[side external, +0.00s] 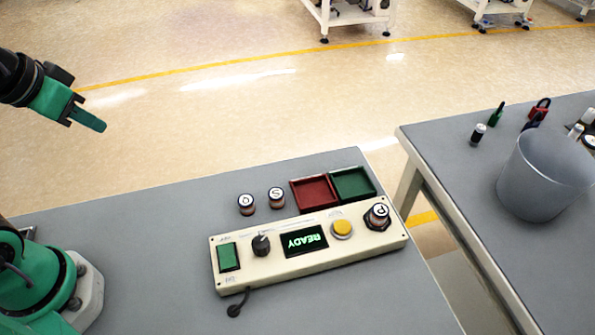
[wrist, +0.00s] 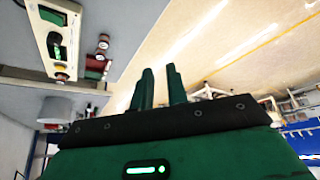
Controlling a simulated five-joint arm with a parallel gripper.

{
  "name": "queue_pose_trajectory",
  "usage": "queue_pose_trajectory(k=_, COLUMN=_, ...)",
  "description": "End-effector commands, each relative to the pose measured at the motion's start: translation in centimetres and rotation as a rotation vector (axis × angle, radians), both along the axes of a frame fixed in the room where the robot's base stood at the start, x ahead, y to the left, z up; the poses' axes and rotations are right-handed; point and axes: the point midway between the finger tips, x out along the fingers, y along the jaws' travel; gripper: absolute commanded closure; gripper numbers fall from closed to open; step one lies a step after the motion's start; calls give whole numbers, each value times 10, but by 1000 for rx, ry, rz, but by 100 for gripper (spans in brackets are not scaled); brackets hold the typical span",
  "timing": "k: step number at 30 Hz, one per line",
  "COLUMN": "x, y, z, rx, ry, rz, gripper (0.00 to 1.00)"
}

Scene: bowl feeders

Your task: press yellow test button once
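The yellow button (side external: 342,229) is a round cap on the cream control panel (side external: 290,271), between the lit screen (side external: 305,241) reading READY and a round part marked P (side external: 379,215). In the wrist view the panel (wrist: 41,40) is at the upper left, with the small yellow button (wrist: 60,68) near its lower end. My gripper (side external: 90,119) is at the upper left of the side view, raised and well away from the panel. In the wrist view its two green fingers (wrist: 159,78) stand a little apart with nothing between them.
The panel also has a green switch (side external: 229,257) and a black knob (side external: 261,245). Behind it are two marked cylinders (side external: 246,205) (side external: 276,197), a red tray (side external: 314,192) and a green tray (side external: 352,183). A grey bin (side external: 540,180) stands on the right table.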

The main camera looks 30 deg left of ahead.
Motion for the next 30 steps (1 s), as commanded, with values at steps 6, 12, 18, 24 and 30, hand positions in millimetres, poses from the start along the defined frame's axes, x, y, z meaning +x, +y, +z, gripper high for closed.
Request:
queue_pose_trajectory(k=6, x=0, y=0, z=0, rx=0, ry=0, rz=0, gripper=100)
queue_pose_trajectory(k=12, x=0, y=0, z=0, rx=0, ry=0, rz=0, gripper=100)
queue_pose_trajectory(k=18, x=0, y=0, z=0, rx=0, ry=0, rz=0, gripper=100)
queue_pose_trajectory(k=24, x=0, y=0, z=0, rx=0, ry=0, rz=0, gripper=100)
queue_pose_trajectory(k=30, x=0, y=0, z=0, rx=0, ry=0, rz=0, gripper=100)
